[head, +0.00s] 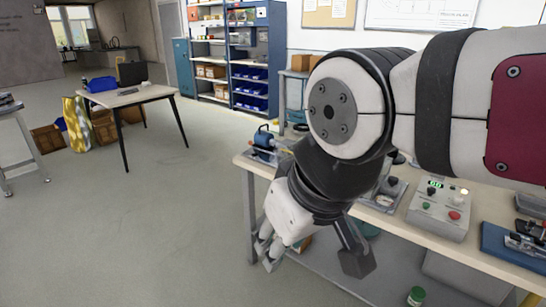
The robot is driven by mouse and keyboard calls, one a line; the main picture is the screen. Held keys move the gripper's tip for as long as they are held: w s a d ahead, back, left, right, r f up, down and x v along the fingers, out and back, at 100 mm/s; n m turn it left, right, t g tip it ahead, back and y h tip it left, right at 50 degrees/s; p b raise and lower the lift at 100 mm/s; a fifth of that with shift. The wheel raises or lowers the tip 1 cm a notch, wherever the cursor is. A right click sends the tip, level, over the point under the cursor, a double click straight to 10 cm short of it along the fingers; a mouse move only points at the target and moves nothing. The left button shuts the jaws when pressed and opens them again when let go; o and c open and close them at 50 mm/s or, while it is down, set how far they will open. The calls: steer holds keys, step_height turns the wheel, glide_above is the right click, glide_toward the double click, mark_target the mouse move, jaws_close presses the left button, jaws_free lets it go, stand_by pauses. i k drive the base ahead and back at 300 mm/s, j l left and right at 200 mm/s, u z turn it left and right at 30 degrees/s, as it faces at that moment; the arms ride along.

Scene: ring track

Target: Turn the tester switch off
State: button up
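The tester is a grey box (437,208) on the workbench at the right. It has a small lit green display (435,184), a black switch (431,191), a green button (425,206), a red button (454,215) and a pale knob or lamp near the red button. The switch's exact position is too small to tell. My gripper (268,253) points down and to the left at the bench's front edge, left of the tester and well apart from it. Its fingers are partly hidden and small, so I cannot tell whether they are open or shut.
The workbench (460,249) carries a blue device (264,140), a gauge (385,201) and a blue tray (512,249) beside the tester. My arm hides part of the bench. A green jar (416,296) sits below. Open floor lies left, towards another table (130,97).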

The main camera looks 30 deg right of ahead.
mark_target(431, 190)
steer(key=z, duration=1.85)
steer(key=i+u, duration=0.1)
steer(key=i, duration=0.65)
